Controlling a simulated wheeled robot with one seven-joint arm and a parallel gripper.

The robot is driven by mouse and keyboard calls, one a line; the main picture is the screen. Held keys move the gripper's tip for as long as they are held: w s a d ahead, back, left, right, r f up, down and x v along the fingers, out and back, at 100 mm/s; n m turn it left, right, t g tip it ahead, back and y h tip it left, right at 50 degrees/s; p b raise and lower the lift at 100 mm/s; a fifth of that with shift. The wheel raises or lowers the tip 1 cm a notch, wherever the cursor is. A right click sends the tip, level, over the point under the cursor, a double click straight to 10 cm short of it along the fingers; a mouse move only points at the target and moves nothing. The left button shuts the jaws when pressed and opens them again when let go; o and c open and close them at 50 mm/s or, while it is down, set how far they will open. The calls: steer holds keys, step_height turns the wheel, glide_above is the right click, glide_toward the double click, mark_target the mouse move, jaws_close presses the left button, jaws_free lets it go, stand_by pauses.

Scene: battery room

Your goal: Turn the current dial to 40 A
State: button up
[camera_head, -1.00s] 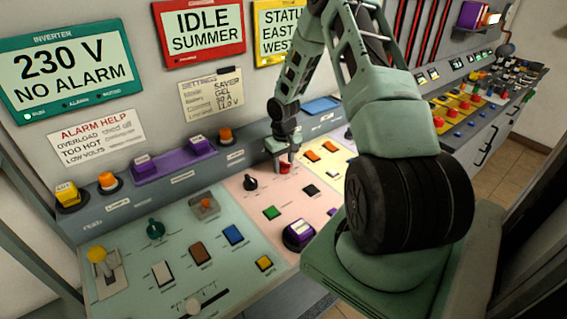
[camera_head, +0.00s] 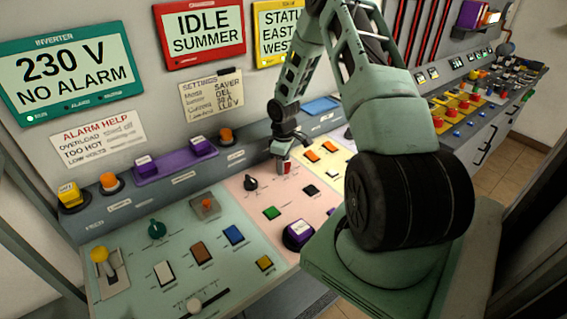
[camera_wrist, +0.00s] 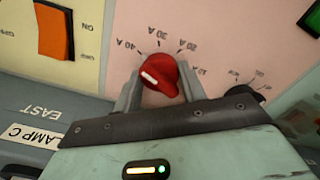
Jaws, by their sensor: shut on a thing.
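The current dial is a red knob (camera_wrist: 160,74) with a white mark, on the pink panel (camera_wrist: 222,30). In the wrist view its scale labels, upside down, read 40 A (camera_wrist: 130,43), 30 A and 20 A, with a smaller label at the right. The white mark is on the knob's left side, below the 40 A label; I cannot tell exactly which label it points to. My gripper (camera_wrist: 160,84) is shut on the knob, one finger on each side. In the head view my gripper (camera_head: 283,160) is over the red dial (camera_head: 287,169), partly hiding it.
A black knob (camera_head: 250,183) is left of the dial, with a green button (camera_head: 271,213) nearer. An orange rocker switch (camera_wrist: 53,32) is on the yellow panel beside it.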

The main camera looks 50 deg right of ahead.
steer(key=shift+r, duration=0.1)
stand_by(0.3)
steer(key=o, duration=1)
step_height(320, 180, up, 17)
steer(key=b, duration=0.3)
steer(key=shift+r, duration=0.2)
steer(key=shift+a, duration=0.15)
steer(key=s+a+r+n+b, duration=0.1)
steer(key=a+r, duration=0.1)
steer(key=a, duration=1.2)
steer(key=s+a+r+n, duration=0.1)
steer(key=a, duration=1.2)
steer(key=shift+n+y, duration=0.3)
steer(key=shift+n, duration=0.6)
steer(key=s+a, duration=0.5)
steer(key=s, duration=0.2)
steer(key=s+a+b, duration=0.1)
steer(key=s+a, duration=0.5)
steer(key=s, duration=0.1)
steer(key=s+a, duration=0.6)
steer(key=s, duration=0.1)
steer(key=shift+s+r, duration=0.1)
steer(key=shift+s, duration=0.05)
